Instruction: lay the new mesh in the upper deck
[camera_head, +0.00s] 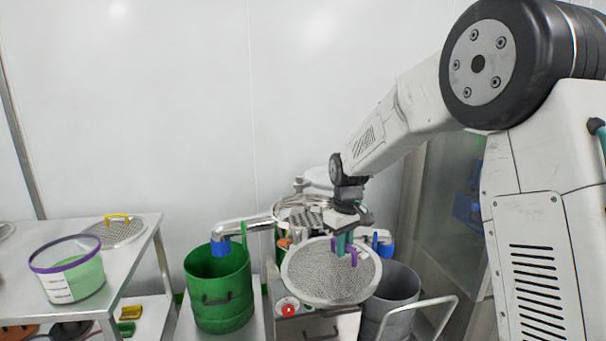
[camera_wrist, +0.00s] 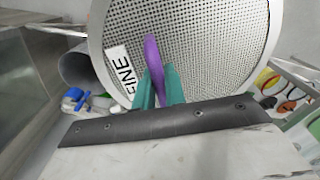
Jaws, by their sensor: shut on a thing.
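My gripper (camera_head: 344,245) is shut on the purple handle (camera_head: 353,252) of a round mesh screen (camera_head: 325,280) with a pale rim. The screen is held tilted in front of the sifter (camera_head: 287,209), whose upper deck lies partly behind it and my gripper. In the wrist view my teal fingers (camera_wrist: 158,88) pinch the purple handle (camera_wrist: 154,58). The mesh (camera_wrist: 210,45) fills the upper middle there, with a white label (camera_wrist: 122,70) reading FINE beside the handle. Another round mesh with a yellow handle (camera_head: 117,231) lies on the left table.
A green bin (camera_head: 219,290) stands left of the sifter and a grey bin (camera_head: 395,293) right of it. A red button (camera_head: 288,310) is at the sifter's front. The left table (camera_head: 140,240) holds a purple-rimmed tub (camera_head: 70,270). The wall behind is bare.

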